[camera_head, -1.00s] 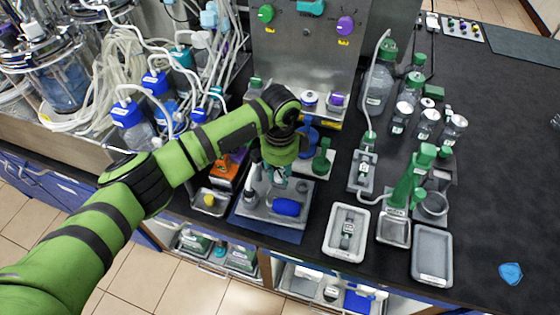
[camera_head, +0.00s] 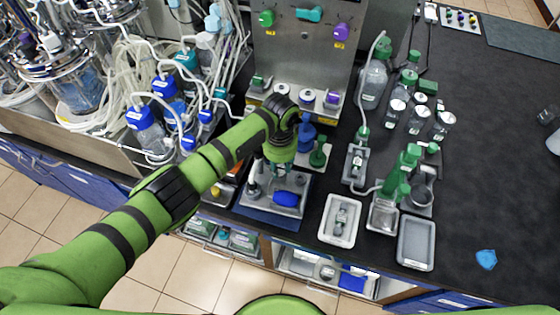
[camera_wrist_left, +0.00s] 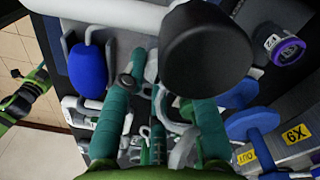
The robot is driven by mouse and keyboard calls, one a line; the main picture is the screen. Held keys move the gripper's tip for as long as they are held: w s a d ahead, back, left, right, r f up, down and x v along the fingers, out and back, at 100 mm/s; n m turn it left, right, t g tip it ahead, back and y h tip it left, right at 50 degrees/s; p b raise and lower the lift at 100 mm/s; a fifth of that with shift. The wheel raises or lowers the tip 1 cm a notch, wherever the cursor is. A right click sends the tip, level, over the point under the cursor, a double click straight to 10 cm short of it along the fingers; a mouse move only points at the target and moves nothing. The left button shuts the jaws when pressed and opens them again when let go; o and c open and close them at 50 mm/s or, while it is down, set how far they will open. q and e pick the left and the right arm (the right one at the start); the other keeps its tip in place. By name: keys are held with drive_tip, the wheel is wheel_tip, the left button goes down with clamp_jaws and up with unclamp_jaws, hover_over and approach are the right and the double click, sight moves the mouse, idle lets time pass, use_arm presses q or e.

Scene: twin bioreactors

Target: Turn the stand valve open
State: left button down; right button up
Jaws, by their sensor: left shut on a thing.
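My left gripper (camera_head: 279,168) points down over a small grey tray stand (camera_head: 271,205) on a blue mat. In the left wrist view its teal fingers (camera_wrist_left: 162,105) are close around a small teal part, which I take for the stand valve (camera_wrist_left: 157,140); the fingers hide most of it. Pale grey loops lie beside the fingertips. A blue rounded piece (camera_head: 286,198) lies on the tray and also shows in the left wrist view (camera_wrist_left: 88,70). A black round knob (camera_wrist_left: 205,50) stands close beside the fingers. How far the valve is turned cannot be told.
A blue stand (camera_head: 306,137) and a green stand (camera_head: 320,155) are close to the gripper. Behind rises a steel panel (camera_head: 300,60) with coloured knobs. Tubing and blue-capped bottles (camera_head: 145,128) crowd the left. Trays (camera_head: 416,243) and bottles stand right; the far-right bench is mostly clear.

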sight(280, 168)
use_arm(q)
drive_tip(key=shift+n, duration=0.5)
drive_tip(key=c, duration=1.2)
unclamp_jaws()
wheel_tip(280, 168, up, 12)
drive_tip(key=shift+r, duration=0.1)
